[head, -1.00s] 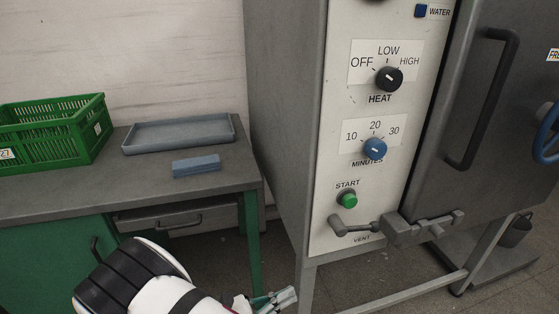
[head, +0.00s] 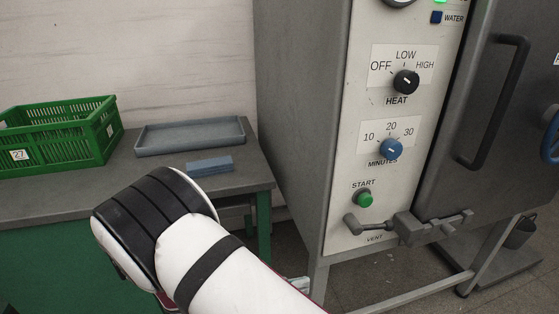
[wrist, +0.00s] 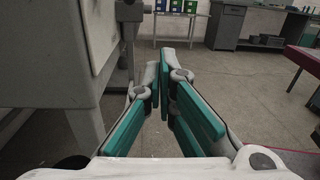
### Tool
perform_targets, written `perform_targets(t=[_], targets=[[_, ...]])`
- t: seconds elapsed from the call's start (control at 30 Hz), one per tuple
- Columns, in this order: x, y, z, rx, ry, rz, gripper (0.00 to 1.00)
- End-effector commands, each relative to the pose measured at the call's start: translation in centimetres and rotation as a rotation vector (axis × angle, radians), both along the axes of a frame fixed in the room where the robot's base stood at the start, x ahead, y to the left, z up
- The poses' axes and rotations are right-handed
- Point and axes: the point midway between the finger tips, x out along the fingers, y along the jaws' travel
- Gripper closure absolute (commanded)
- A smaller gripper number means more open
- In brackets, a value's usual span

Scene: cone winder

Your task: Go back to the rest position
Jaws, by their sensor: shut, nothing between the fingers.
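My gripper (wrist: 163,62) shows in the wrist view with its two green-padded fingers closed together at the tips and nothing between them. It points out over bare floor, beside a grey machine stand on the left. In the head view my white and black arm rises in front of the bench, and the gripper is mostly hidden behind it, with only a small grey part showing near the machine's leg.
The machine panel carries a heat knob (head: 406,82), a minutes knob (head: 391,149), a green start button (head: 365,199) and a vent lever (head: 366,225). A green crate (head: 62,150), a grey tray (head: 190,150) and a blue block (head: 209,165) are on the bench (head: 60,187).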

Motion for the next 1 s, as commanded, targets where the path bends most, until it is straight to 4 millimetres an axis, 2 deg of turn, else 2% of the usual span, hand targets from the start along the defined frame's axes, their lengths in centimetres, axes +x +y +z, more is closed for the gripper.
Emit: perform_targets(t=[0.23,0.47,0.7,1.0], targets=[[-0.3,-3.3,5.5,0.192,-0.080,-0.199,1.00],[-2.2,-7.4,11.1,0.412,-0.195,-0.424,1.00],[-5.3,-11.2,15.9,0.631,-0.344,-0.648,1.00],[-10.7,-14.7,20.2,0.888,-0.563,-0.899,1.00]])
